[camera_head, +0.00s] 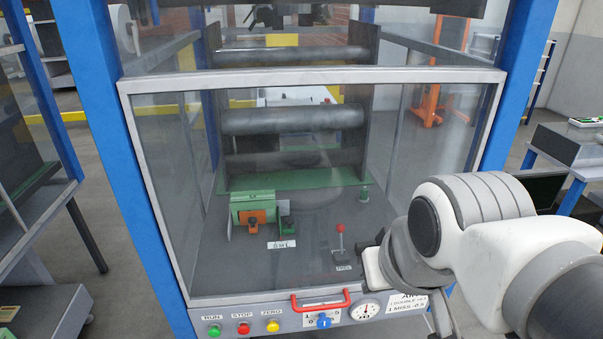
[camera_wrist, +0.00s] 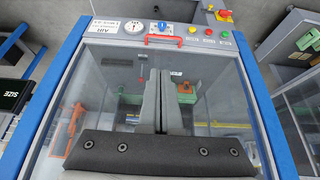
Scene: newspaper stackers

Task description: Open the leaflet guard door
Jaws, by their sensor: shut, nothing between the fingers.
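The guard door is a clear panel in a grey metal frame (camera_head: 310,78) between blue posts, and it looks closed. Its red handle (camera_head: 320,303) is at the bottom edge, above the control strip. In the wrist view, which shows the machine upside down, the handle (camera_wrist: 164,40) is near the top. My gripper (camera_wrist: 161,75) is in front of the panel with its two fingers together and empty. The fingertips point towards the handle but appear apart from it. In the head view my arm comes from the right and its wrist hides most of the gripper.
The control strip has green (camera_head: 214,330), red (camera_head: 243,328) and yellow (camera_head: 273,326) buttons, a blue knob (camera_head: 324,320) and a gauge (camera_head: 365,311). Behind the panel are rollers (camera_head: 293,119), a green-orange block (camera_head: 255,211) and a red-knobbed lever (camera_head: 339,238). Blue posts (camera_head: 92,110) flank the door.

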